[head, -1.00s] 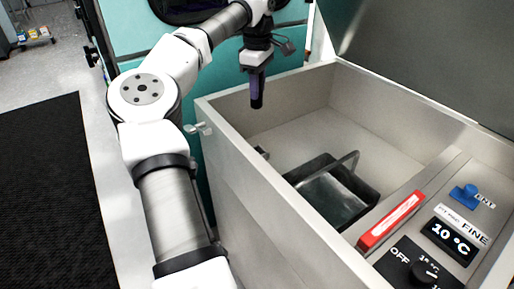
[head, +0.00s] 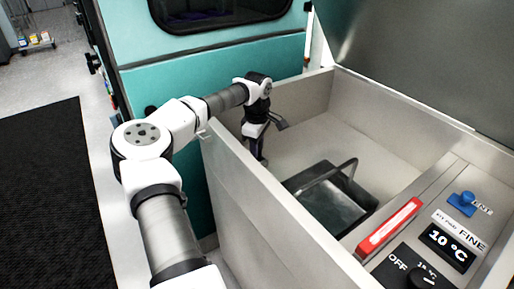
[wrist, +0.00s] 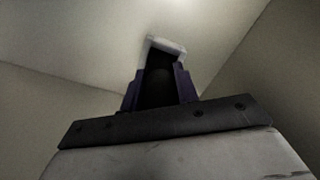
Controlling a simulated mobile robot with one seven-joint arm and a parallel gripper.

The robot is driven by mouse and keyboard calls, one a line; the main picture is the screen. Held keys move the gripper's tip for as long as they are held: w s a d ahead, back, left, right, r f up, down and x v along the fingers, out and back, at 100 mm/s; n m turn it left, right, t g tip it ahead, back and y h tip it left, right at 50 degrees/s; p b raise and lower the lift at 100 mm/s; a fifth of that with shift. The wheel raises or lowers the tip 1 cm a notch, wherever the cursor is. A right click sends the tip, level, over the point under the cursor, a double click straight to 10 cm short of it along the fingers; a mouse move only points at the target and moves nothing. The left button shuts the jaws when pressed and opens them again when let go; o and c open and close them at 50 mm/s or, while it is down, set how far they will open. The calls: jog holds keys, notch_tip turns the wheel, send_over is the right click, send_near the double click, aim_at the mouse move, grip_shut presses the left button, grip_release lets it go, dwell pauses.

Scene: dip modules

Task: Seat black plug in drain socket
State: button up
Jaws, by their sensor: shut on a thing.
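My gripper (head: 258,152) is down inside the open metal tank (head: 320,130), near its far left corner. In the wrist view its purple fingers (wrist: 158,92) are shut on the black plug (wrist: 159,84), which extends away from the camera. A pale, squarish rim (wrist: 170,44), apparently the drain socket, shows around the plug's far end. I cannot tell whether the plug is inside it or only in line with it. In the head view the plug and the socket are hidden by my gripper and the tank wall.
A dark metal basket (head: 328,200) with a raised handle sits in the tank, right of my gripper. The control ledge (head: 420,237) carries a red-and-white bar, a blue knob and a 10 °C display. The tank's left wall (head: 262,205) stands close to my arm.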

jog(key=shift+f, duration=0.45)
jog(key=shift+f, duration=0.15)
jog(key=o, duration=1)
notch_tip(320, 180, up, 12)
jog(key=shift+r+b, duration=0.2)
jog(key=shift+b, duration=0.55)
